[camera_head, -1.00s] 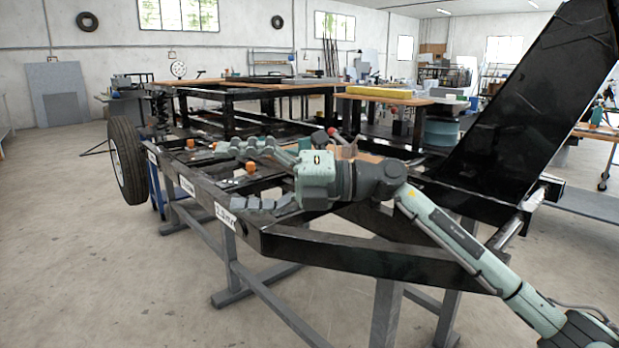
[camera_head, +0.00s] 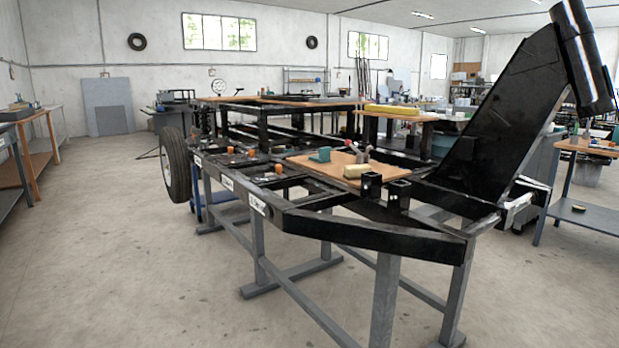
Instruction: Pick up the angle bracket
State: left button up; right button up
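I cannot make out an angle bracket for certain in the head view. A black trailer frame (camera_head: 375,232) stands on grey metal legs. A wooden board (camera_head: 336,164) lies on it, with a yellow block (camera_head: 357,171), a teal block (camera_head: 320,155) and a small red-tipped item (camera_head: 357,149) on top. Two short black upright pieces (camera_head: 371,186) stand on the frame near the board's front right corner. Small orange parts (camera_head: 278,168) sit along the frame's left side. Neither of my grippers is in view.
A wheel (camera_head: 175,165) is at the frame's far left end. A large black panel (camera_head: 500,110) slants up at the right. Workbenches stand at the left edge (camera_head: 37,160) and right (camera_head: 585,215). The floor (camera_head: 120,260) at the front left is clear.

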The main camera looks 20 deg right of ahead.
aim_at(324, 156)
jog(key=i+j+u, duration=0.1)
jog(key=u, duration=0.25)
jog(key=i+u, duration=0.1)
jog(key=u, duration=0.3)
jog(key=i+j+u, duration=0.1)
jog(key=u, duration=0.25)
jog(key=i, duration=1.7)
